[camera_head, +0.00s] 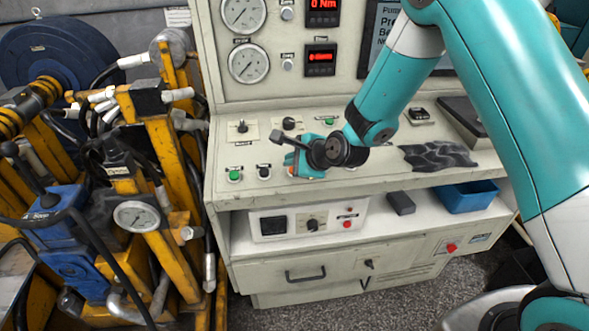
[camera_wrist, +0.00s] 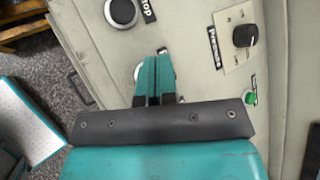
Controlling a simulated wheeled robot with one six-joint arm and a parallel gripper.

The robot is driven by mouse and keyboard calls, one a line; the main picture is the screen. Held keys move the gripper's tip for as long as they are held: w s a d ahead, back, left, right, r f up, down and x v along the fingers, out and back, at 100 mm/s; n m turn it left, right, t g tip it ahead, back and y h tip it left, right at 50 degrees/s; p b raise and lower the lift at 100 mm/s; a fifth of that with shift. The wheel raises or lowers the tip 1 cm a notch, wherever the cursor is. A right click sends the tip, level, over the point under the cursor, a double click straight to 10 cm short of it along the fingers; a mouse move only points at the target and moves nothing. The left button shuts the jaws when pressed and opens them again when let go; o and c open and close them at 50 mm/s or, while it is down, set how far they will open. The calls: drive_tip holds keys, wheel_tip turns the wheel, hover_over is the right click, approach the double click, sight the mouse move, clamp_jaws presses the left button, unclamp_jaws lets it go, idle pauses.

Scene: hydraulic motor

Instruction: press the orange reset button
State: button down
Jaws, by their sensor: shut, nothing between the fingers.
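My gripper (camera_head: 297,168) is shut and empty, pointing down at the sloped control panel. In the wrist view its two teal fingers (camera_wrist: 154,62) are together, in front of a round pale-rimmed fitting (camera_wrist: 138,72) on the panel. In the head view a small patch of orange, likely the reset button (camera_head: 292,171), shows at the fingertips, to the right of the black stop button (camera_head: 264,172). The gripper hides most of it. I cannot tell whether the fingertips touch it or whether it is pressed in.
A green button (camera_head: 234,175) sits left of the stop button. A black pressure knob (camera_wrist: 246,35) and a small green light or button (camera_wrist: 250,98) are close by in the wrist view. Yellow and blue machinery (camera_head: 110,180) stands left. A blue bin (camera_head: 467,198) sits on the shelf below.

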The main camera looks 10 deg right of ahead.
drive_tip(key=shift+f+b, duration=0.3)
drive_tip(key=shift+f, duration=0.3)
idle(0.6)
drive_tip(key=shift+r+p, duration=0.65)
drive_tip(key=shift+r, duration=0.15)
drive_tip(key=shift+r, duration=0.1)
drive_tip(key=r+p, duration=0.2)
drive_tip(key=s+r+p, duration=0.1)
drive_tip(key=r+p, duration=0.1)
drive_tip(key=shift+r, duration=0.35)
idle(0.6)
